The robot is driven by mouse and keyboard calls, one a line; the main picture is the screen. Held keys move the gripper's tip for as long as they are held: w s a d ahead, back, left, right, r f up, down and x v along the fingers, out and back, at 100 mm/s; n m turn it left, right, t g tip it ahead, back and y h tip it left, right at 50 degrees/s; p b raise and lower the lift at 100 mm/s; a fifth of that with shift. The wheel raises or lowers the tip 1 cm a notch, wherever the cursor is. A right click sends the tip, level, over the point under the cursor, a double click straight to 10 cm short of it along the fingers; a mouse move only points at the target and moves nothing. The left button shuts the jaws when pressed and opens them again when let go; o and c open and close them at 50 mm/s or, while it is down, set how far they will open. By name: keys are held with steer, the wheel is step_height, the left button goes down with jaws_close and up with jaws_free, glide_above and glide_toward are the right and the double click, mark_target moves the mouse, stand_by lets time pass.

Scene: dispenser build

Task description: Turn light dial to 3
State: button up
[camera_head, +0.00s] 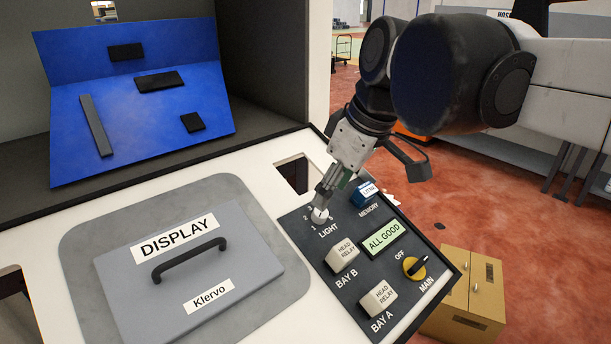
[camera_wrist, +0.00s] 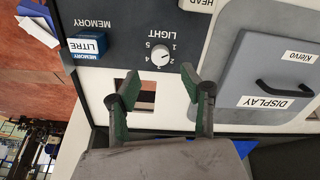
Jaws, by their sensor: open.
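The light dial (camera_head: 319,216) is a small pale round knob on the dark control panel, above the word LIGHT, with numbers around it. In the wrist view the dial (camera_wrist: 160,57) appears upside down beyond my fingertips, and it is uncovered. A short dark mark shows on its face, but I cannot tell for sure which number it points to. My gripper (camera_head: 326,192) is just above the dial in the head view and partly hides its far side. In the wrist view my gripper (camera_wrist: 161,87) is open, its two green-padded fingers spread with nothing between them.
Beside the dial are the blue memory block (camera_head: 363,194), the BAY B block (camera_head: 343,256), the BAY A block (camera_head: 377,299), the green ALL GOOD screen (camera_head: 384,238) and the yellow main switch (camera_head: 414,267). A grey DISPLAY cover with a black handle (camera_head: 189,258) lies left.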

mark_target(320, 215)
steer(key=shift+x, duration=3.15)
jaws_close()
